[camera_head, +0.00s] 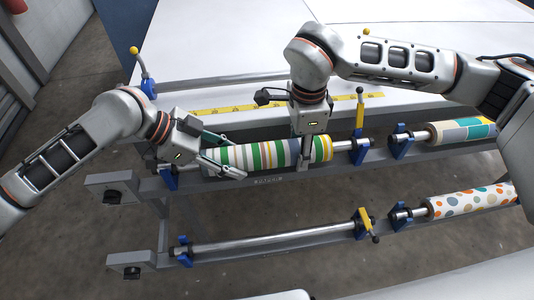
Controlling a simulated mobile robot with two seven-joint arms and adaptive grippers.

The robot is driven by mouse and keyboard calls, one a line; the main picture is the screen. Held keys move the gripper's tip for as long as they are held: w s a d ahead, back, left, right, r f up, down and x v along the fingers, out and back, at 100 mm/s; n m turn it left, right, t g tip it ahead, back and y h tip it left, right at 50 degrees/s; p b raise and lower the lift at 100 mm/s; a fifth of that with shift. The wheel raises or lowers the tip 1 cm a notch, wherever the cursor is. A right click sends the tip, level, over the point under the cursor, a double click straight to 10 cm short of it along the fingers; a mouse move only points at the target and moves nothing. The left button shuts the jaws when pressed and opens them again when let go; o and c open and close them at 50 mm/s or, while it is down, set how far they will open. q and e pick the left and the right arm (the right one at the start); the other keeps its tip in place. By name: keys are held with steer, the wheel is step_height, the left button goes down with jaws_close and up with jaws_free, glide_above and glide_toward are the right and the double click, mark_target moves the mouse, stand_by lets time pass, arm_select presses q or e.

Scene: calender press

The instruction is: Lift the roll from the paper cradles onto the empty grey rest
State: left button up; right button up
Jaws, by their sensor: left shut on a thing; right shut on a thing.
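The striped roll (265,153), green, yellow and white, lies level along the upper rail at the front of the white machine. Its bare right shaft end reaches the blue cradle (359,151), whose yellow lever (360,108) stands upright. A second blue cradle (169,178) is near its left end; that shaft end is hidden by my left gripper. My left gripper (236,163) is shut on the roll's left part. My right gripper (304,158) comes from above and is shut on its right part. I cannot tell whether the roll is clear of its cradles, nor pick out the empty grey rest.
A patchwork roll (463,131) sits further right on the upper rail, and a dotted roll (470,202) below it. A bare metal shaft (270,239) lies on the lower rail by a yellow latch (365,222).

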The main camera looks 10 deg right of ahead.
arm_select(q)
steer(key=shift+r, duration=0.1)
